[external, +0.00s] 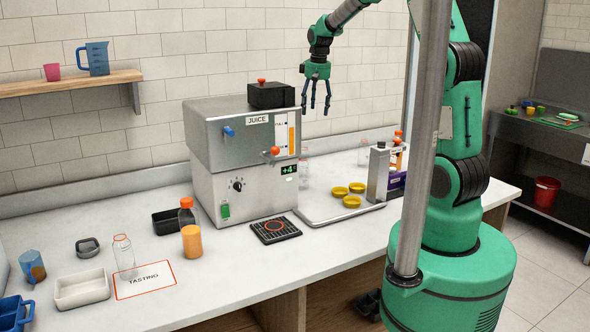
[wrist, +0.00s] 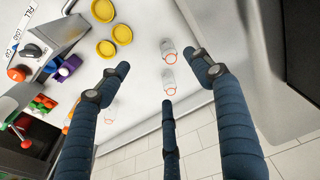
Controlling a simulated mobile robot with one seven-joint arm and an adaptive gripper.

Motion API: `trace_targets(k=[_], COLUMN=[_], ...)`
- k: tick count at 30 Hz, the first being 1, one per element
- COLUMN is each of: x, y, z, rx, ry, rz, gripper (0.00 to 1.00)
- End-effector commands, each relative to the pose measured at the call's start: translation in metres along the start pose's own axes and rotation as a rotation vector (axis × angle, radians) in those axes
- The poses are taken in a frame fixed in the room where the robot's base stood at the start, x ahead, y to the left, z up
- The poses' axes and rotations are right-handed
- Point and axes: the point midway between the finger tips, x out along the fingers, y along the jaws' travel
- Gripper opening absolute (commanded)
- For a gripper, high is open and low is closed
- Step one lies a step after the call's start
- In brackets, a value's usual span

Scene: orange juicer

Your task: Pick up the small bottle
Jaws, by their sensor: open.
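Several small clear bottles with orange-red rims are in view, and I cannot tell which one is meant. One clear bottle (external: 124,258) stands at the front left by the tasting card. Another bottle (external: 303,172) is partly hidden behind the juicer's right side, and a faint one (external: 363,153) stands near the wall. The wrist view shows an upper clear bottle (wrist: 168,54) and a second one (wrist: 169,83) between my fingers, with a fainter one (wrist: 110,113) at left. My gripper (external: 316,100) is open and empty, high above the counter, right of the juicer; its fingers (wrist: 160,72) touch nothing.
The juicer (external: 244,195) stands left of my gripper. An orange-filled bottle (external: 191,240) stands in front. The tiled wall (external: 360,75) is close behind my gripper.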

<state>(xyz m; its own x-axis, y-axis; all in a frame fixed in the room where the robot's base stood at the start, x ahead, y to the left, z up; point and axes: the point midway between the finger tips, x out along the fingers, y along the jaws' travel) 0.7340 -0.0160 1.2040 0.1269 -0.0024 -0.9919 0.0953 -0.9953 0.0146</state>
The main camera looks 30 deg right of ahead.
Motion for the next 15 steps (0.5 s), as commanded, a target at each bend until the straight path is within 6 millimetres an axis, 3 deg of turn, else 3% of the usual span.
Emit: trace_targets(k=[9, 15], x=[0.088, 0.139], y=[0.010, 0.015], z=[-0.052, -0.073], rx=[-0.018, -0.027], ry=[-0.071, -0.107], rz=[-0.009, -0.014], gripper=[0.65, 0.65])
